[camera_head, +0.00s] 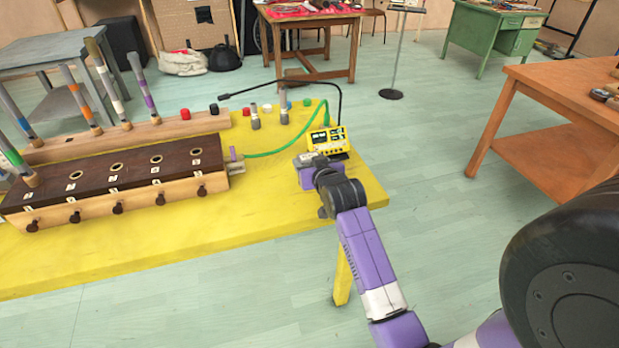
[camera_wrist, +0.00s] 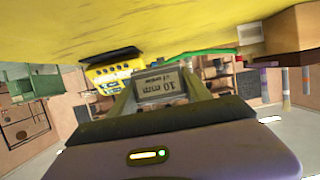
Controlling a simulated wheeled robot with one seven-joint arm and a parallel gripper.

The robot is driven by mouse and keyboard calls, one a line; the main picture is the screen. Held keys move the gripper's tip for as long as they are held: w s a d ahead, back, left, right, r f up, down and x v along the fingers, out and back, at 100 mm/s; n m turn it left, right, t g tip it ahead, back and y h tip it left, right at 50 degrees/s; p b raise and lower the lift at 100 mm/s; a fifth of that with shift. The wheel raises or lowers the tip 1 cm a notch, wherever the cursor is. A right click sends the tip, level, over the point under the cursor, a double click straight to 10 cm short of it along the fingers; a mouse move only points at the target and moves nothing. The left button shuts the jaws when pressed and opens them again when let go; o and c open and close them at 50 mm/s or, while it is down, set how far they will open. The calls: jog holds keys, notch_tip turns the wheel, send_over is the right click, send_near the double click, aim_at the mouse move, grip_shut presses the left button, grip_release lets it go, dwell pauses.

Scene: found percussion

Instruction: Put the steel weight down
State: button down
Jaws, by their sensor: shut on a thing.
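My gripper (camera_head: 303,161) is low over the right part of the yellow table (camera_head: 130,255), just in front of a yellow box with dials. In the wrist view, which is upside down, my gripper (camera_wrist: 168,94) is shut on the steel weight (camera_wrist: 163,86), a grey block with an inverted label that seems to read "10 mm". In the head view my wrist and fingers largely hide the weight. I cannot tell whether its underside touches the table.
The yellow box (camera_head: 328,139), with a green cable (camera_head: 285,149), stands close beyond my gripper. A long dark-topped wooden box (camera_head: 120,172) with holes and several mallets fills the table's left. Bare yellow tabletop lies between them, towards the front edge.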

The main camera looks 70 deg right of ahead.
jog(key=shift+f, duration=2.5)
jog(key=shift+f+b, duration=0.1)
jog(key=shift+b, duration=0.25)
jog(key=shift+c, duration=2.4)
grip_release()
jog(key=shift+f, duration=0.1)
